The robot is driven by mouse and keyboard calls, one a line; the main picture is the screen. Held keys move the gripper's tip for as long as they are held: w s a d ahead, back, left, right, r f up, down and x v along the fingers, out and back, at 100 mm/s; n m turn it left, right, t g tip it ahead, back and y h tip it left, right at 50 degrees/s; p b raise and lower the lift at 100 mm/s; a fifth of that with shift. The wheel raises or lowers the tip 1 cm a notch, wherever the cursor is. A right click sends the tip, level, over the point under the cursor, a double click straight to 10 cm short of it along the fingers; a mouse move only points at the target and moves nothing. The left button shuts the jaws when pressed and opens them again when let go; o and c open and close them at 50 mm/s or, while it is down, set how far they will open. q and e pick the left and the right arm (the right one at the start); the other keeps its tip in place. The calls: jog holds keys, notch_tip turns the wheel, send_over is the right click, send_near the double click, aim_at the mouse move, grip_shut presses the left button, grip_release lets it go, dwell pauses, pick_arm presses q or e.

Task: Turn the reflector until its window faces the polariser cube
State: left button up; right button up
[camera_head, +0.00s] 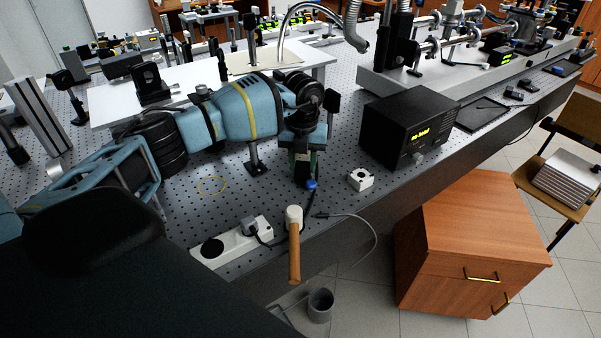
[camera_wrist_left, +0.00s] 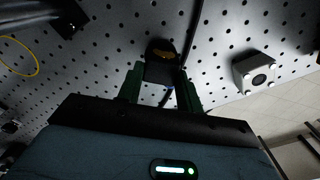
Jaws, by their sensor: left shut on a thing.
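My left gripper (camera_head: 304,168) points down at the perforated bench top. In the left wrist view its two green fingers (camera_wrist_left: 162,92) are shut on a dark, rounded piece, which I take as the reflector (camera_wrist_left: 160,62). A brownish-orange patch shows on its upper part; I cannot tell for sure whether this is its window or which way that faces. In the head view the gripper mostly hides it. The polariser cube (camera_head: 361,179) is white with a round dark opening and stands to the right, apart from the gripper. It also shows in the left wrist view (camera_wrist_left: 256,72).
A black box with a lit display (camera_head: 408,130) stands behind the cube. A blue-topped piece (camera_head: 311,184) is close by the gripper. A mallet (camera_head: 294,243) and a white power strip (camera_head: 232,243) lie at the bench's front edge. A yellow ring (camera_head: 212,185) lies left on bare bench.

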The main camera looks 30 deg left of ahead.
pick_arm(q)
jog(key=n, duration=0.1)
jog(key=n+p, duration=0.1)
jog(key=n, duration=0.1)
jog(key=shift+r, duration=0.25)
jog(key=shift+f+n, duration=0.1)
jog(key=shift+n, duration=0.3)
jog(key=shift+f, duration=0.1)
pick_arm(e)
jog(key=shift+t, duration=0.5)
jog(key=w+r, duration=0.2)
jog(key=r, duration=0.1)
jog(key=shift+w+r, duration=0.2)
jog(key=shift+w, duration=0.2)
pick_arm(q)
jog(key=shift+w+n+p, duration=0.1)
jog(key=shift+n+p, duration=0.45)
jog(key=shift+n, duration=1.45)
jog(key=n, duration=0.3)
jog(key=shift+w+d, duration=0.1)
jog(key=shift+w, duration=0.05)
pick_arm(e)
jog(key=shift+w+r, duration=0.25)
jog(key=shift+r, duration=0.25)
pick_arm(q)
jog(key=shift+n, duration=0.3)
